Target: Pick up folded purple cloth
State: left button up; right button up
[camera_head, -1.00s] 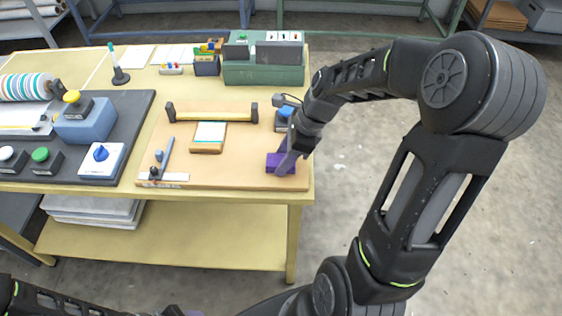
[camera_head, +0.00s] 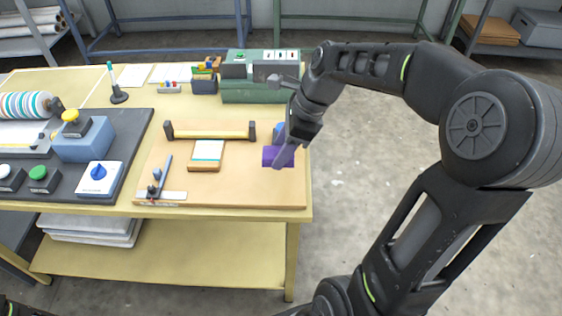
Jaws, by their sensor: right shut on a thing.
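The folded purple cloth (camera_head: 270,155) is at the right end of the tan board (camera_head: 235,190), in the head view. My right gripper (camera_head: 284,154) comes down on it from above, shut on it, with a grey finger across its front. The cloth appears held a little above the board. The far finger is hidden. My left gripper is out of view.
A blue object (camera_head: 278,131) is just behind the cloth, partly hidden. A yellow bar with black ends (camera_head: 210,131), a small wooden block with a pale pad (camera_head: 207,152) and a green box (camera_head: 262,92) stand nearby. The board's front right is bare.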

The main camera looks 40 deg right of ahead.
jog(key=shift+r, duration=0.35)
